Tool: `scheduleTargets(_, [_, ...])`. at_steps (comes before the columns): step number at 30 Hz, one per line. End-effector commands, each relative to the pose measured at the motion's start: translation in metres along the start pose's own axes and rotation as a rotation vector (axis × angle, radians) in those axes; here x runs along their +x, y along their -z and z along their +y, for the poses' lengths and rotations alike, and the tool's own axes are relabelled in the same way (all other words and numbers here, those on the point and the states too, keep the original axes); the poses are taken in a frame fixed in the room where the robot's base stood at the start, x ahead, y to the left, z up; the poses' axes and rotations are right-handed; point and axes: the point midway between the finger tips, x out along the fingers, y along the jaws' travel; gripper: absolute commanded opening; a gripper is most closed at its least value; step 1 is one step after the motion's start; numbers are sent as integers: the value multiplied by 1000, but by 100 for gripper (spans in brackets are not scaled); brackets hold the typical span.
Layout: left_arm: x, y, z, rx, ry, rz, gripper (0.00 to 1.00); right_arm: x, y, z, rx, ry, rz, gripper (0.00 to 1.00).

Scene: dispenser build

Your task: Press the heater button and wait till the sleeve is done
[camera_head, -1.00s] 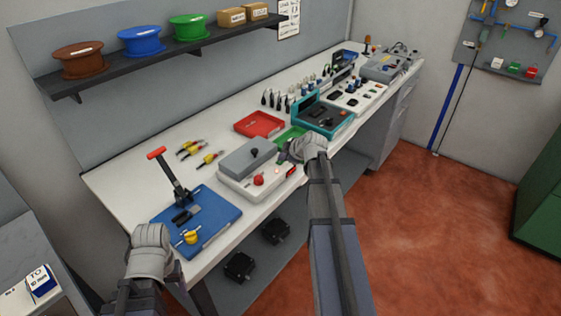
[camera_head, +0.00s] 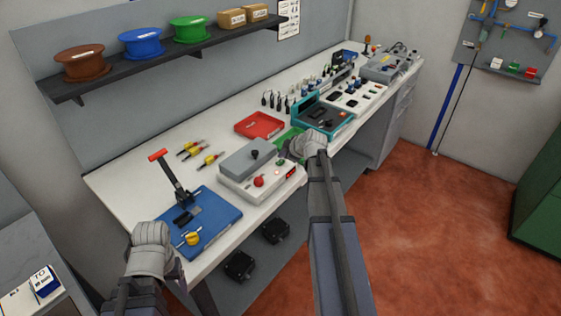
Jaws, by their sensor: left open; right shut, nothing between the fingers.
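The heater (camera_head: 238,184) is a white box with a grey lid (camera_head: 248,158), standing near the bench's front edge. A red button (camera_head: 258,181) is on its front top, with a small pale light to the right of it and a small red display (camera_head: 291,173) at its right end. My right gripper (camera_head: 284,157) is shut and empty, just above the heater's right end and apart from the red button. My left gripper (camera_head: 172,268) is open, low at the front left beside the blue fixture; its fingers are mostly hidden. I cannot make out the sleeve.
A blue fixture (camera_head: 215,222) with a red-handled lever and yellow knob stands left of the heater. A red tray (camera_head: 260,124), a green tray (camera_head: 290,138) and a teal case (camera_head: 318,118) lie behind and to the right. Yellow-handled tools (camera_head: 212,158) lie behind the heater.

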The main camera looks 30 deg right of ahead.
Motion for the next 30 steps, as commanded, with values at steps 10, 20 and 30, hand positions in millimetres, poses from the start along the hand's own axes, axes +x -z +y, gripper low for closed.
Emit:
scheduleTargets(10, [-23, -1, -2, 0, 0, 0, 73, -16, 12, 12, 0, 0, 0, 0])
scheduleTargets(20, [-51, -3, -5, 0, 0, 0, 73, -36, 26, 26, 0, 0, 0, 0])
scheduleTargets(30, [-50, -3, -5, 0, 0, 0, 73, -35, 25, 25, 0, 0, 0, 0])
